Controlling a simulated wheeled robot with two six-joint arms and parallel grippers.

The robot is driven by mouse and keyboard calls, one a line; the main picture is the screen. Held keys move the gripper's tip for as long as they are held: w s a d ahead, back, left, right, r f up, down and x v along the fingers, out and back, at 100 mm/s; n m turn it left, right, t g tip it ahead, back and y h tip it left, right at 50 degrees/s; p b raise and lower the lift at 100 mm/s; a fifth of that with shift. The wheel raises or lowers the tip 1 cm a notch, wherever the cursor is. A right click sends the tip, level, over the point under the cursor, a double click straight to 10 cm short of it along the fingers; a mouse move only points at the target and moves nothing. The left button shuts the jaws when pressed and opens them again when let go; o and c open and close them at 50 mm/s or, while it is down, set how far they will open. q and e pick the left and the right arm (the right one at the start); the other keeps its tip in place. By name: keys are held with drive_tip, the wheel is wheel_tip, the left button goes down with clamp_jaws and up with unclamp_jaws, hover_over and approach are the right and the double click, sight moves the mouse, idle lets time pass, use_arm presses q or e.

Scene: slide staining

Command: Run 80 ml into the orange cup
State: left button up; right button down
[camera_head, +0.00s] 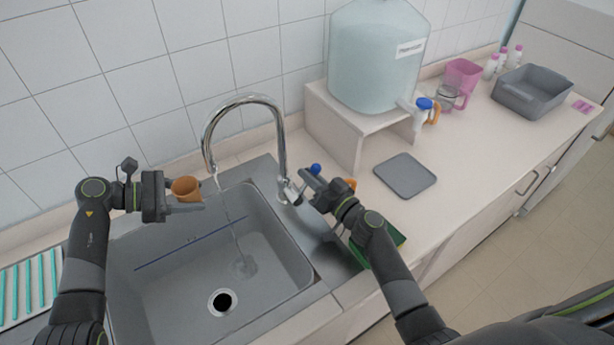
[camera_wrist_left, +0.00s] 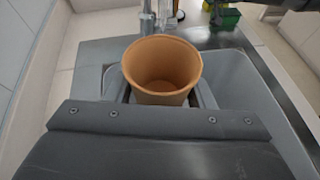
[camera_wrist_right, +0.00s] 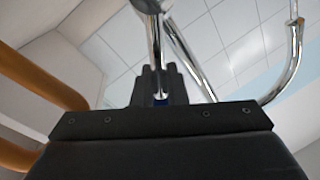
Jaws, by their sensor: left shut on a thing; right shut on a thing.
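The orange cup (camera_head: 186,188) is held upright by my left gripper (camera_head: 188,206) above the left back part of the sink. My left gripper is shut on it, and its inside looks empty in the left wrist view (camera_wrist_left: 162,68). The chrome faucet (camera_head: 283,140) arches over the sink (camera_head: 200,250). A thin water stream (camera_head: 231,232) falls from its spout into the basin, right of the cup and apart from it. My right gripper (camera_head: 308,186) is shut on the faucet's lever (camera_wrist_right: 156,50) at the right of its base; a blue knob (camera_head: 315,168) shows there.
The drain (camera_head: 222,302) is open. A large water tank (camera_head: 375,55) stands on a white stand (camera_head: 345,125) right of the faucet. A grey tray (camera_head: 405,175) lies on the counter, with a pink jug (camera_head: 462,77) and a grey bin (camera_head: 533,90) farther right. A green thing lies partly behind my right arm.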

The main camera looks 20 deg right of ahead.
drive_tip(key=shift+d+f, duration=0.15)
idle(0.3)
drive_tip(key=c, duration=1.5)
unclamp_jaws()
drive_tip(key=shift+s, duration=0.1)
drive_tip(key=v, duration=1.2)
